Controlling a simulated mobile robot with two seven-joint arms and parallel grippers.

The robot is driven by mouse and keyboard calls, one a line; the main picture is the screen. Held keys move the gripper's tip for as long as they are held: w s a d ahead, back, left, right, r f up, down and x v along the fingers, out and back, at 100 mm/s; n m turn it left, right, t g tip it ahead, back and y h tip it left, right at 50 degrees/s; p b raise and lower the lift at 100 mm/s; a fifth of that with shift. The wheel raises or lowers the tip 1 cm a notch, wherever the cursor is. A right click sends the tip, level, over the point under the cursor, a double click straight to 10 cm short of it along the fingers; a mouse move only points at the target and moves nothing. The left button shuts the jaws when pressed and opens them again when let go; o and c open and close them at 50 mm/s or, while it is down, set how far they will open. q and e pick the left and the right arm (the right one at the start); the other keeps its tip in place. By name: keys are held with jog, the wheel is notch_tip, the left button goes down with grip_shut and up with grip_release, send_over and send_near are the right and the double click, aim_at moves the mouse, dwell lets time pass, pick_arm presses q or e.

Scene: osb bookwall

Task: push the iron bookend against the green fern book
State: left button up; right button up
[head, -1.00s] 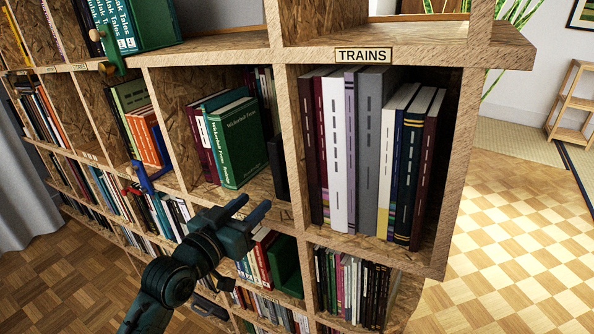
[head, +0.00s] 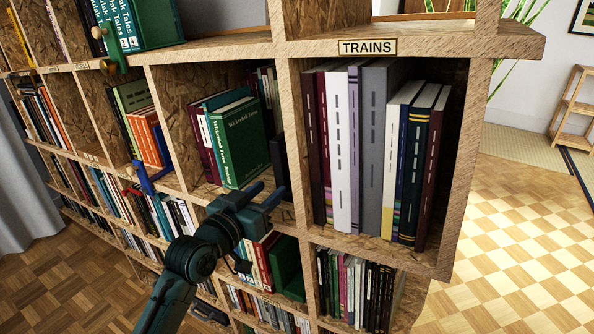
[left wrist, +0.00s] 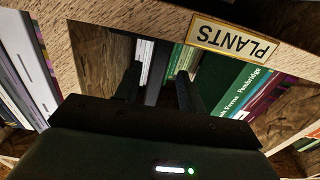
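The green fern book (head: 240,143) stands in the middle cubby, its cover facing out, with dark red and white-spined books at its left. It also shows in the left wrist view (left wrist: 228,88), right of the fingers. The iron bookend (head: 278,163) is a dark upright piece in the same cubby, right of the green book, with a gap between them. My left gripper (head: 267,193) is in front of this cubby's lower edge, below the gap. Its two fingers are apart with nothing visibly held. In the left wrist view the fingers (left wrist: 158,88) point into the cubby. My right gripper is not in view.
A wooden divider (head: 287,130) separates this cubby from the one marked TRAINS, filled with tall books (head: 375,150). The PLANTS label (left wrist: 233,37) is on the shelf edge. More book-filled cubbies lie below and left. Open floor (head: 510,240) is at the right.

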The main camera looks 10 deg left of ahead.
aim_at(277, 181)
pick_arm(q)
jog(key=shift+w, duration=0.1)
jog(key=shift+x, duration=3.15)
jog(key=shift+c, duration=0.6)
grip_shut()
jog(key=shift+f, duration=0.1)
jog(key=shift+a, duration=0.2)
jog(key=shift+w+a+f, duration=0.1)
jog(key=shift+w+a, duration=0.1)
jog(key=shift+a, duration=0.3)
jog(key=shift+w+a+f, duration=0.1)
jog(key=shift+w+a, duration=0.1)
jog(key=shift+a, duration=0.3)
jog(key=shift+w+a+f+b, duration=0.1)
jog(key=shift+w+a+b, duration=0.25)
jog(key=shift+a, duration=0.4)
jog(key=shift+w+a+b, duration=0.2)
jog(key=shift+a+b, duration=0.25)
jog(key=shift+a, duration=0.25)
jog(key=shift+w+a+f+b, duration=0.1)
jog(key=shift+w+a+b, duration=0.25)
jog(key=shift+a, duration=0.4)
